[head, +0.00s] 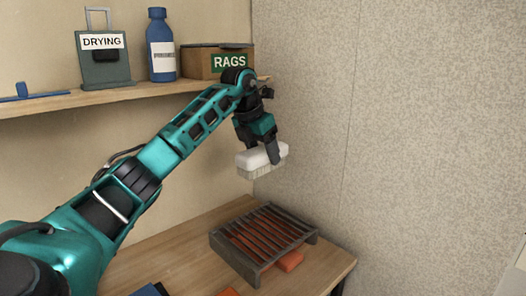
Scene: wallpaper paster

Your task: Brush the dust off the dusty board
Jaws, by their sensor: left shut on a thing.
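My left gripper (273,150) is shut on a brush (252,160) with a white body and pale bristles that point down. It holds the brush in the air above the wooden table (190,247), near the corner of the walls and above a slatted rack. No dusty board can be made out for certain in this view. My right gripper is not in view.
A dark slatted rack (241,255) stands on the table, with an orange block (290,261) at its foot. The shelf (60,103) holds a DRYING container (104,68), a blue bottle (161,50) and a RAGS box (201,63). A speckled wall (430,130) bounds the right.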

